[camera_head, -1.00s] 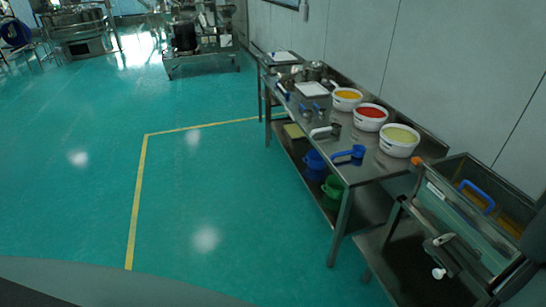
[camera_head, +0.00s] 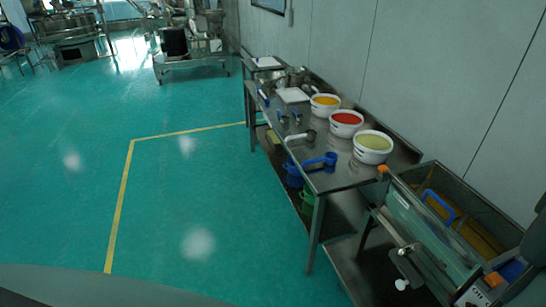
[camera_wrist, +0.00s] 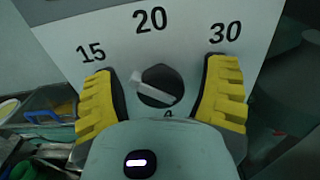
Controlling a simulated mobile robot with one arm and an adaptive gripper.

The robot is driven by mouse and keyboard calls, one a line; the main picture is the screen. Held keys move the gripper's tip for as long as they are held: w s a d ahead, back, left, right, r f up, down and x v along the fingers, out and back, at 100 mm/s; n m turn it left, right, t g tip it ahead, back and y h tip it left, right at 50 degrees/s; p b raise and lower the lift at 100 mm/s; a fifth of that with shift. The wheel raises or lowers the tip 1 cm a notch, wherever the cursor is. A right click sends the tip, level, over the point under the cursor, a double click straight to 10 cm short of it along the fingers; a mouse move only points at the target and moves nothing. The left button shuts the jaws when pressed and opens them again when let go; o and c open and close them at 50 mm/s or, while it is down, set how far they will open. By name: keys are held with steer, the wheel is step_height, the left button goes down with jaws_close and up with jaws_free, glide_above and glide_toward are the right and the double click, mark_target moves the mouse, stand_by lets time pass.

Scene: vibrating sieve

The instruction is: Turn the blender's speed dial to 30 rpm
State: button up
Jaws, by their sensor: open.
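The speed dial (camera_wrist: 160,86) shows in the wrist view as a dark round knob with a pale grip bar across it, tilted from upper left to lower right. I cannot tell which end of the bar is the pointer. It sits on a light panel (camera_wrist: 185,45) printed with 15, 20 and 30 around it, and a partly hidden mark below. My gripper (camera_wrist: 160,78) is open, with one yellow ribbed finger on each side of the dial and gaps between them and it. My gripper's body covers the panel below the dial. The dial is not seen in the head view.
A glass-sided trough (camera_head: 430,225) with a blue handle stands at the lower right. Open green floor (camera_head: 185,200) lies left of the table.

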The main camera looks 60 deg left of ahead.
steer(key=shift+f, duration=0.1)
steer(key=c, duration=1.2)
